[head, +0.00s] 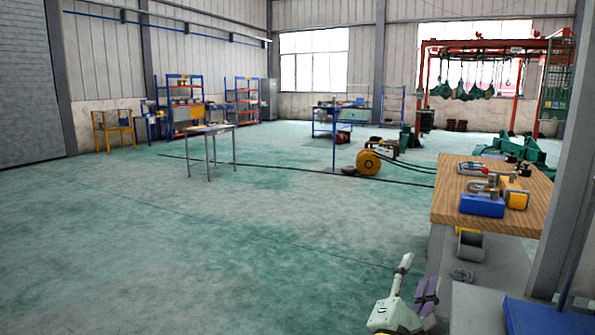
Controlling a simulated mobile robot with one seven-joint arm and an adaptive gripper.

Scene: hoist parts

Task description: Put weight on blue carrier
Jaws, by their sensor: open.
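A blue block-shaped part (482,206) sits at the front left of the wooden-topped bench (448,203) on the right; it may be the blue carrier. Yellow parts (517,199) and small grey metal parts stand close beside and behind it. I cannot tell which thing is the weight. My gripper (428,291), with dark purplish fingers, is low at the bottom right, in front of and below the bench top. It is open, well apart from the parts on the bench, and no held object shows.
A grey surface with a blue panel (550,316) fills the bottom right corner, beside a grey post (568,200). Bare green floor (230,240) lies open to the left. A small table (205,130) and a yellow reel (368,163) stand farther back.

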